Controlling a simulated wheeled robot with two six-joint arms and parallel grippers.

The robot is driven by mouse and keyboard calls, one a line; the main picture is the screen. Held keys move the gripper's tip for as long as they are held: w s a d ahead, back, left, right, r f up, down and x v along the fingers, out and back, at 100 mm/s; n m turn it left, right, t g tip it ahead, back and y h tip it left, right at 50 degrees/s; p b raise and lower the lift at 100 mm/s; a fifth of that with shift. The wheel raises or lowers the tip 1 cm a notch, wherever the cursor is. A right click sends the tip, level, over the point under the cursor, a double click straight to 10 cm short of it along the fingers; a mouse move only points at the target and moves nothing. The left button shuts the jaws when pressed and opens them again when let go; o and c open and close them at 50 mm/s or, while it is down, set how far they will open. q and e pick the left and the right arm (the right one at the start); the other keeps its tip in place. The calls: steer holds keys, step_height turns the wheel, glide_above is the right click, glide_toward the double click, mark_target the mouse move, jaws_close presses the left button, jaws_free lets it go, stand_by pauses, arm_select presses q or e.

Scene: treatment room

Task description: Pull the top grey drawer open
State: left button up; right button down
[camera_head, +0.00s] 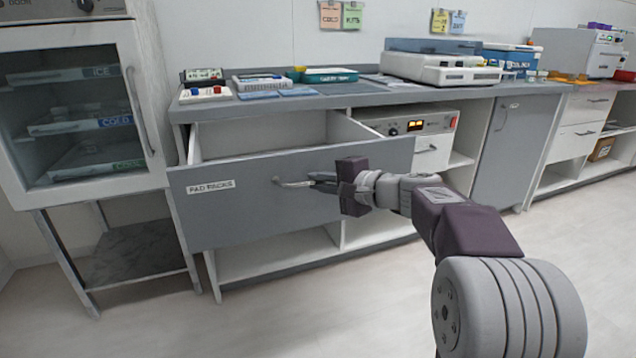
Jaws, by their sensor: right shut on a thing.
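The top grey drawer (235,208) bears a label reading "PAD PACKS" and stands pulled out from the cabinet, its white inside (265,133) showing over the front panel. The inside that I can see looks empty. My right gripper (318,182) is at the drawer's metal bar handle (292,183), shut on its right part. The fingers partly hide that end of the handle. My left gripper is not in view.
A glass-door cooler (75,105) on a stand is close to the drawer's left side. The grey counter (350,98) above holds trays and devices. An instrument with a lit display (415,125) sits right of the drawer. The floor (300,310) in front is clear.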

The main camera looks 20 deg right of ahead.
steer(key=c, duration=1.8)
jaws_free()
steer(key=p+v, duration=0.3)
steer(key=v, duration=0.6)
